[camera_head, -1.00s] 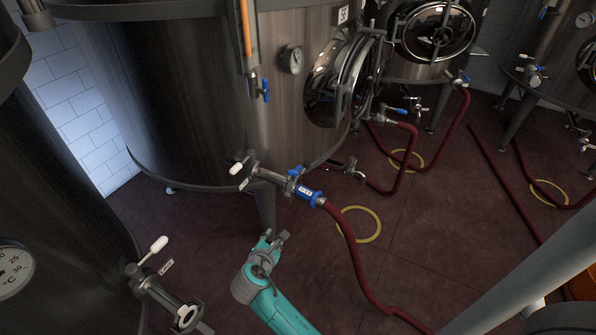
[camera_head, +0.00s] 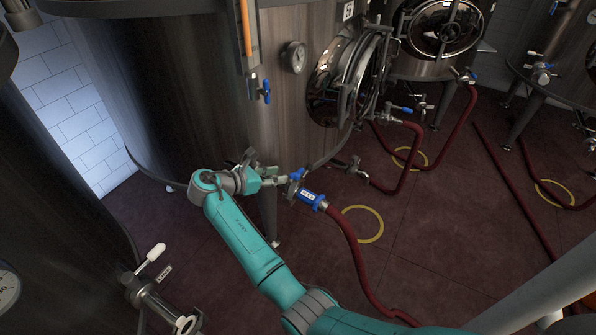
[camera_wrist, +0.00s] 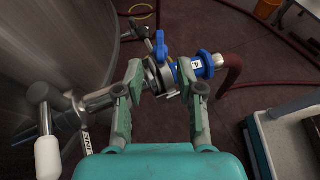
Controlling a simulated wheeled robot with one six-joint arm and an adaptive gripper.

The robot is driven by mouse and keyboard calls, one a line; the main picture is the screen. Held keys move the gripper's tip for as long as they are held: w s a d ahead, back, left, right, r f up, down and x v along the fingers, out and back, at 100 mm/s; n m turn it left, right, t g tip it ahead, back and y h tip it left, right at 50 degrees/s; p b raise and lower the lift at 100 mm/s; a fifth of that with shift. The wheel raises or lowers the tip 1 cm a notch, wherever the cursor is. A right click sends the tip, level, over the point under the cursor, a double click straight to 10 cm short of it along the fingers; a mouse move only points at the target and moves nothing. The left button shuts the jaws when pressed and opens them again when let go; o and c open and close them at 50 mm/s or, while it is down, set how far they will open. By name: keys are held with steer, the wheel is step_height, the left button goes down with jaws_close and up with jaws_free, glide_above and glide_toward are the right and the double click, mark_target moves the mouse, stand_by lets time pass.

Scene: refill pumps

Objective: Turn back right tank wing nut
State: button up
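A steel outlet pipe with a clamp (camera_wrist: 158,78) joins a blue fitting (camera_wrist: 196,66) and a red hose at the large steel tank. In the head view my gripper (camera_head: 285,178) is beside the clamp and hides part of the pipe. Contact cannot be told.
The outlet pipe has a white-handled valve (camera_wrist: 48,140) left of my gripper. The red hose (camera_head: 350,250) drops to the floor near a yellow ring (camera_head: 376,225). Another valve (camera_head: 150,257) is at the lower left. A grey cart-like tray (camera_wrist: 262,150) stands at right.

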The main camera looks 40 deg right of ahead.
mark_target(295, 172)
steer(key=x, duration=0.9)
jaws_close()
